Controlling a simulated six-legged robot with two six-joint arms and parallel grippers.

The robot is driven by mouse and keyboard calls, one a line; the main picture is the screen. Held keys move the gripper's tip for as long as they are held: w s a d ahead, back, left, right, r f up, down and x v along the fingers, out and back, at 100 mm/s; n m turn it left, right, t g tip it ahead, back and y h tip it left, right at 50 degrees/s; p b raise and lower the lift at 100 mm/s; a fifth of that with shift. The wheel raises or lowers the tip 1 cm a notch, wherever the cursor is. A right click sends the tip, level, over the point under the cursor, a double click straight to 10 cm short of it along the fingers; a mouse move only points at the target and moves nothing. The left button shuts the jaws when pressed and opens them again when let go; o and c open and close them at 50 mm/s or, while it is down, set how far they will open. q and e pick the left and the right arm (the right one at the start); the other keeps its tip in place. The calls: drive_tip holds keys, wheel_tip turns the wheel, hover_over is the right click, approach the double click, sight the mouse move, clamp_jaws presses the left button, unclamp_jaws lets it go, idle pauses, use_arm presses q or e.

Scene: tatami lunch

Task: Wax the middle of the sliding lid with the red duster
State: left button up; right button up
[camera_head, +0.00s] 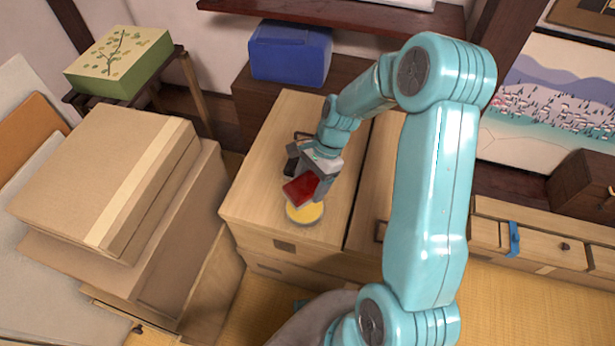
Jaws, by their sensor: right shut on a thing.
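My right gripper (309,174) reaches down over the wooden chest and is shut on the red duster (299,190). The duster is a small dark red block, tilted, at the upper edge of a round yellow disc with a grey rim (306,213). I cannot tell whether the duster touches the disc. The disc sits near the front edge of the pale wooden chest top (258,170), which may be the sliding lid. A dark seam divides this panel from another to its right. My arm hides much of that right panel. My left gripper is not in view.
Stacked cardboard boxes (90,180) stand close on the left. A blue box (290,52) sits behind the chest, and a green patterned box (120,62) is at the back left. Low drawers (545,245) line the right. The left part of the chest top is clear.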

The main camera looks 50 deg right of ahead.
sight(310, 197)
drive_tip(key=shift+f+b, duration=2.55)
drive_tip(key=shift+f, duration=0.4)
drive_tip(key=shift+r, duration=0.1)
drive_tip(key=shift+f, duration=0.5)
wheel_tip(310, 197, up, 7)
drive_tip(key=p, duration=0.6)
idle(0.4)
